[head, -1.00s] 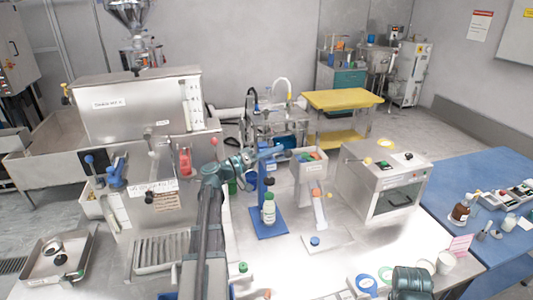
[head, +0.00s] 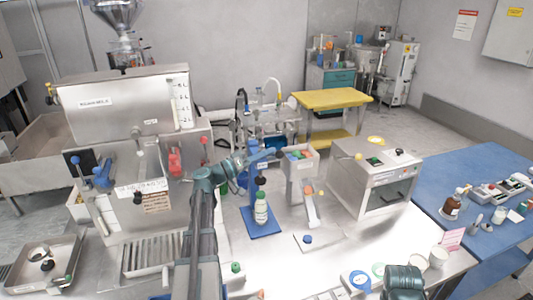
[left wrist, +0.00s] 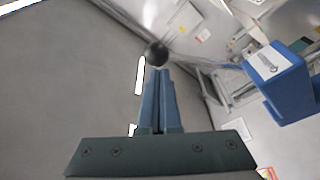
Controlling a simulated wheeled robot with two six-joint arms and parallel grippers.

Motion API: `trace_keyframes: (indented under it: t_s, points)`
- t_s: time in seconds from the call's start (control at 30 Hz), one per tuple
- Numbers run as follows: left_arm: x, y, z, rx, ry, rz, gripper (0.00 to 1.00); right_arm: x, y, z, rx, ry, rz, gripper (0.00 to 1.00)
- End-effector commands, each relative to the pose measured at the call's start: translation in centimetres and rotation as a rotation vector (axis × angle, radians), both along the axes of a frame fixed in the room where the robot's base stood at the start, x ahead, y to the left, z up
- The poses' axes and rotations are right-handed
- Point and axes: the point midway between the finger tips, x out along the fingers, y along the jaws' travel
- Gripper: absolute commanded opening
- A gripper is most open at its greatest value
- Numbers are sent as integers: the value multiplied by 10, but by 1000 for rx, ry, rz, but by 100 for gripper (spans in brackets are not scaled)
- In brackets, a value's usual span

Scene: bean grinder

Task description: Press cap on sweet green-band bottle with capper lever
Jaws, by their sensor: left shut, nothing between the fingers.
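The blue capper stands on a blue base plate (head: 276,230) in the middle of the steel table. The white bottle with a green band (head: 261,210) stands upright on that plate, under the dark press head (head: 261,194). My left gripper (head: 268,156) is beside the capper's top, shut and empty. In the left wrist view, the black ball of the lever (left wrist: 157,53) shows right at the tips of my closed blue fingers (left wrist: 159,80); I cannot tell whether they touch. The blue capper body (left wrist: 280,75) is at right there. My right gripper is out of view; only part of that arm shows.
A bin of coloured caps (head: 298,161) with a chute (head: 311,207) stands right of the capper. A steel oven-like box (head: 375,175) is farther right. The big grinder machine (head: 130,110) is at left.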

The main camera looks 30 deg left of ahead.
Motion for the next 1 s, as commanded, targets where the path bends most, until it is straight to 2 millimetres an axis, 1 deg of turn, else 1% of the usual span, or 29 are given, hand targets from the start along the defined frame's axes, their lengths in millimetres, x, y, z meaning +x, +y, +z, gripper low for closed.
trace_keyframes:
  t_s: [0.03, 0.17, 0.5, 0.8, 1.0]
  points:
    - [-2, -2, -8, 14, -12, -1, 0, 0, 0, -8, 0, 0, 0, 50]
    - [-6, -8, -21, 73, -62, -2, 0, 0, 0, -25, 0, 0, -1, 50]
    - [-17, -21, -73, 313, -265, -3, 0, 0, 0, -84, 0, 0, -1, 50]
    - [-18, -22, -115, 520, -442, -2, 0, 0, 0, -130, 0, 0, -1, 50]
    - [-15, -19, -137, 634, -537, -2, 0, 0, 0, -152, 0, 0, -1, 50]
